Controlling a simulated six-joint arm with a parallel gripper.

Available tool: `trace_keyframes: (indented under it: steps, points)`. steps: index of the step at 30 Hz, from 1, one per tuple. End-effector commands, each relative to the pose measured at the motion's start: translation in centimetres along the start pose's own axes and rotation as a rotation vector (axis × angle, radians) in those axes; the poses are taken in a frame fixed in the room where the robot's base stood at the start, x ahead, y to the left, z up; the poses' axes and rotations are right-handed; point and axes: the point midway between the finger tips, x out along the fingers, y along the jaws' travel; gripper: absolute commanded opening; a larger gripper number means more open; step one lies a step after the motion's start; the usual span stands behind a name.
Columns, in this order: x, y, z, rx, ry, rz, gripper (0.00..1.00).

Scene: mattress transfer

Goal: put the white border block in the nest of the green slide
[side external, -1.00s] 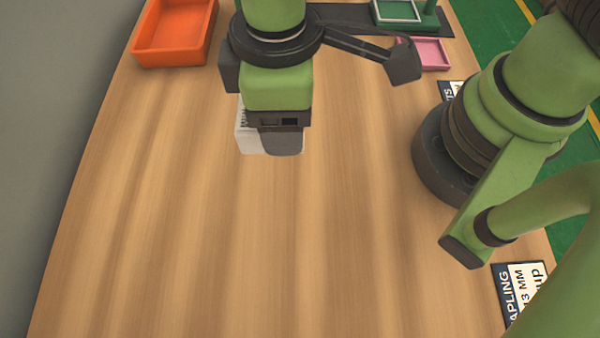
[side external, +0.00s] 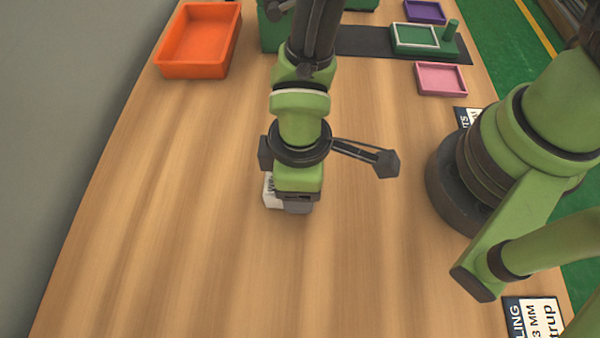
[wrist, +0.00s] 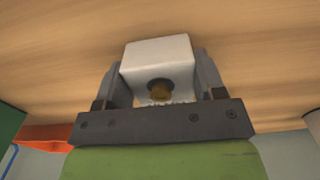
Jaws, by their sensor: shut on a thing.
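My gripper (side external: 288,205) is shut on the white block (side external: 268,194), pointing down above the bare wooden table. In the wrist view the white block (wrist: 158,58) sits between the two grey fingers of my gripper (wrist: 158,82), with a dark round hole in its near face. Whether the block touches the table cannot be told. The green slide (side external: 446,48) stands at the back right on a dark rail, with an upright green knob. Its nest (side external: 415,38) is a green-floored pocket with a white rim and looks empty. My gripper is well in front and to the left of it.
An orange tray (side external: 168,70) stands at the back left. A pink tray (side external: 441,79) lies in front of the slide and a purple tray (side external: 425,11) behind it. A green block-like thing (side external: 272,35) is partly hidden behind my arm. The front of the table (side external: 220,285) is clear.

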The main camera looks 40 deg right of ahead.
Motion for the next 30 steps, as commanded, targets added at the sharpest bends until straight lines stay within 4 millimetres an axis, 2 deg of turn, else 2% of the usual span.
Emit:
trace_keyframes:
  steps: [5,6,9,20,23,30]
  points:
    - [0.3,0.0,0.0,0.000,-0.001,0.000,0.38]
    - [0.3,0.0,0.0,0.000,0.000,0.000,0.70]
    - [0.2,0.0,0.0,0.000,0.000,0.000,0.89]
    - [-0.4,0.0,-0.1,0.000,0.002,0.000,0.89]
    - [-1.7,0.0,-0.1,0.001,0.005,0.000,0.89]
    - [-6.5,0.0,-0.1,0.000,0.007,0.000,0.89]
